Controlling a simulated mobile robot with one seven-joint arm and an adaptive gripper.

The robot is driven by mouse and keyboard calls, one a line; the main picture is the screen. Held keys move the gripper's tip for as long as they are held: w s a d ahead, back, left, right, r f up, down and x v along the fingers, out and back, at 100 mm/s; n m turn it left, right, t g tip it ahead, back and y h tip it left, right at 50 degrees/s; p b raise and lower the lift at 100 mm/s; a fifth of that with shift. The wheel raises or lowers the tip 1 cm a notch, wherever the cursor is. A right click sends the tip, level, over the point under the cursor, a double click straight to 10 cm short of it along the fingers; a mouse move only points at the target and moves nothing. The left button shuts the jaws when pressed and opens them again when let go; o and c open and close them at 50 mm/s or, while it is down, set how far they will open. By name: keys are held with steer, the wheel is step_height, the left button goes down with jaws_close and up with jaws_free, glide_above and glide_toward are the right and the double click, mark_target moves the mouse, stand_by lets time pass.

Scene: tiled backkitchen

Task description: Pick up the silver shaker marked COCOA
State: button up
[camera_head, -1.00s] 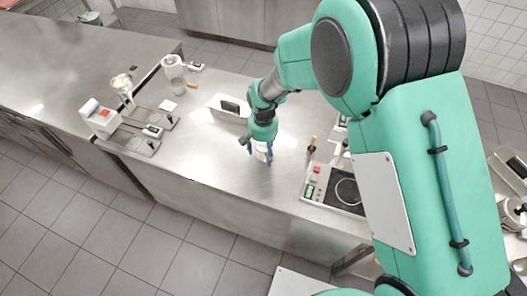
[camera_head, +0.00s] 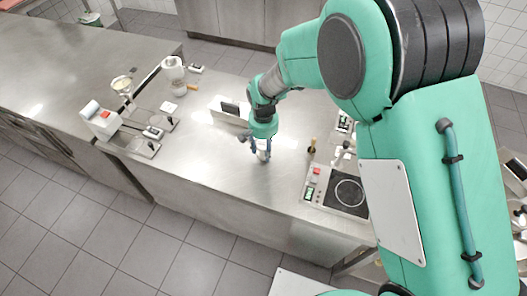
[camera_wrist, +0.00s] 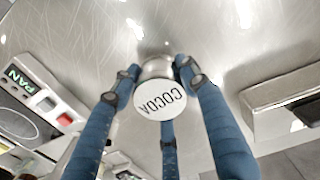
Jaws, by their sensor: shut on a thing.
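The silver shaker has a round white top marked COCOA (camera_wrist: 160,100), read upside down in the wrist view. My gripper (camera_wrist: 158,78) has blue fingers around the shaker and is shut on it. In the head view my gripper (camera_head: 260,148) is low over the steel counter (camera_head: 215,160), and the shaker is mostly hidden by the fingers. I cannot tell whether the shaker's base touches the counter.
A hob with a red switch (camera_head: 346,194) stands to the right of my gripper. A white holder with a dark panel (camera_head: 230,109) stands just left and behind. A white blender-like jug (camera_head: 172,70) and a scale-like device (camera_head: 100,120) are further left. The counter's front middle is clear.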

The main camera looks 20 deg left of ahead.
steer(key=s+d+r, duration=0.1)
steer(key=s+d, duration=0.2)
steer(key=s, duration=0.1)
steer(key=s+d, duration=0.3)
steer(key=s, duration=0.1)
steer(key=s+d+r+p, duration=0.1)
steer(key=s+d, duration=0.2)
steer(key=s, duration=0.1)
steer(key=shift+s+d+r, duration=0.3)
steer(key=shift+s+d, duration=0.05)
steer(key=shift+d, duration=0.05)
